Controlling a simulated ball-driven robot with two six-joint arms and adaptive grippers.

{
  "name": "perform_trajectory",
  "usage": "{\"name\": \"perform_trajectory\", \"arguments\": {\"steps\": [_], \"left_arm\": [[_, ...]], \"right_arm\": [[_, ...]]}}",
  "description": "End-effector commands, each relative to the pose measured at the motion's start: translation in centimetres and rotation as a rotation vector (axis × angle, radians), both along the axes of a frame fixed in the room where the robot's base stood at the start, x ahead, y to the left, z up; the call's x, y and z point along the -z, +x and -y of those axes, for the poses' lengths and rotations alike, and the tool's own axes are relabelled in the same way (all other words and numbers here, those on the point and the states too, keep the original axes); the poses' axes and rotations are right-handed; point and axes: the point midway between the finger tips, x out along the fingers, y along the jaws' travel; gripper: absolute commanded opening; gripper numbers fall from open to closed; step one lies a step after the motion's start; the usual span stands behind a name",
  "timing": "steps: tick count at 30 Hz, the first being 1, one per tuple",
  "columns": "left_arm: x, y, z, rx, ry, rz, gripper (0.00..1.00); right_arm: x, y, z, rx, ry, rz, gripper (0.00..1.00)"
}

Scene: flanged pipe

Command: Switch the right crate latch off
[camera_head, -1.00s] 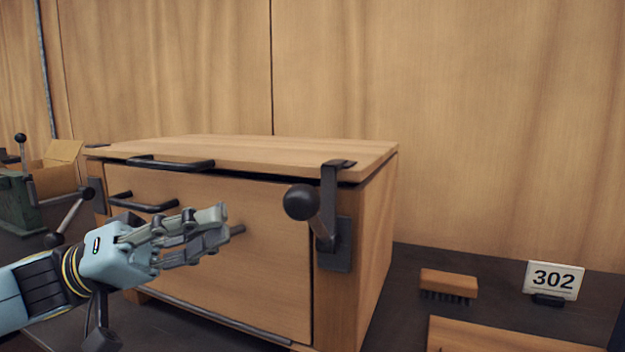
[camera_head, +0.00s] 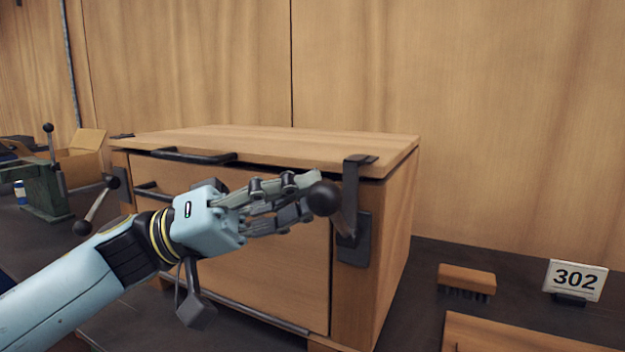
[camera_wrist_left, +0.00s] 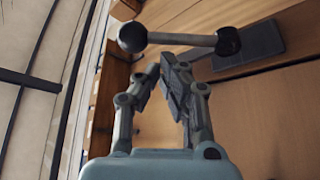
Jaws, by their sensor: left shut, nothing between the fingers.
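The wooden crate (camera_head: 395,235) stands on the dark bench with its lid down. The right crate latch (camera_head: 350,195) is on its right front corner, with a dark plate, an upright hook over the lid edge and a lever ending in a black ball knob (camera_head: 324,198). The lever points out from the front. My left gripper (camera_head: 303,197) is shut and empty, its fingertips close to the knob. In the left wrist view its fingertips (camera_wrist_left: 160,69) are just below the lever bar (camera_wrist_left: 182,39); contact is unclear. My right gripper is out of view.
The left latch lever (camera_head: 98,203) sticks out at the crate's left front. A green vise (camera_head: 45,190) and a cardboard box (camera_head: 82,155) stand farther left. A brush (camera_head: 467,280), a sign reading 302 (camera_head: 575,280) and a wooden board (camera_head: 500,335) are at the right.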

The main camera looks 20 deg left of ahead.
Motion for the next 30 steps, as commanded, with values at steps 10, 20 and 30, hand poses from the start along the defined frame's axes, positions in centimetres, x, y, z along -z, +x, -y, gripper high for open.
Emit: {"name": "perform_trajectory", "arguments": {"steps": [10, 20, 30], "left_arm": [[-0.55, 0.51, 1.34, -0.001, 0.001, 0.000, 0.00], [-0.43, 0.43, 1.32, 0.000, 0.000, 0.009, 0.00], [-0.23, 0.05, 1.30, 0.000, -0.002, 0.071, 0.00]], "right_arm": [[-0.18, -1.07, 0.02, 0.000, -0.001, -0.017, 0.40], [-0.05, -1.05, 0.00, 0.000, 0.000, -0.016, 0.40], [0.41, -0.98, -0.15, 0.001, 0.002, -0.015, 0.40]]}}
